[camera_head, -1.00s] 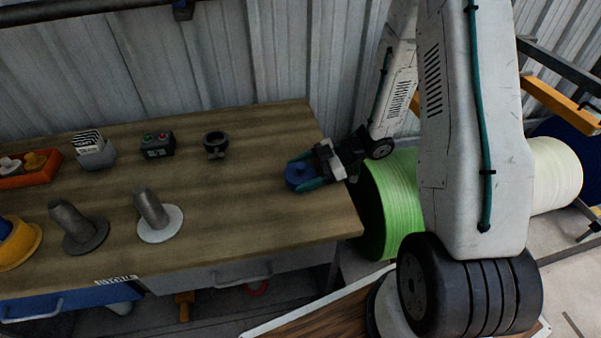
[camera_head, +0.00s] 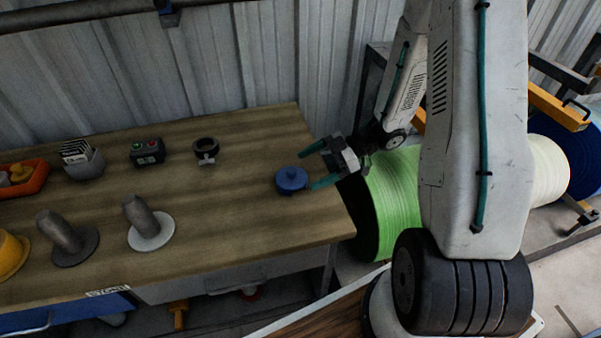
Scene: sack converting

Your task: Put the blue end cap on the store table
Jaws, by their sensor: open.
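The blue end cap (camera_head: 291,180) lies on the right part of the wooden store table (camera_head: 235,228), near its right edge. It is a round blue disc with a raised hub. The table's front edge carries a small label that appears to read STORE. My gripper (camera_head: 316,166) is open, with its two teal fingers spread, just to the right of the cap. The fingers point left towards the cap and hold nothing. The cap rests on the table, apart from the gripper palm; I cannot tell whether the lower fingertip clears it fully.
A black ring clamp (camera_head: 206,150), a button box (camera_head: 148,152) and a card holder (camera_head: 82,160) stand at the back of the table. Two grey-spindled flanges (camera_head: 148,225) (camera_head: 64,238) stand at the front left. A green roll (camera_head: 393,208) sits right of the table.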

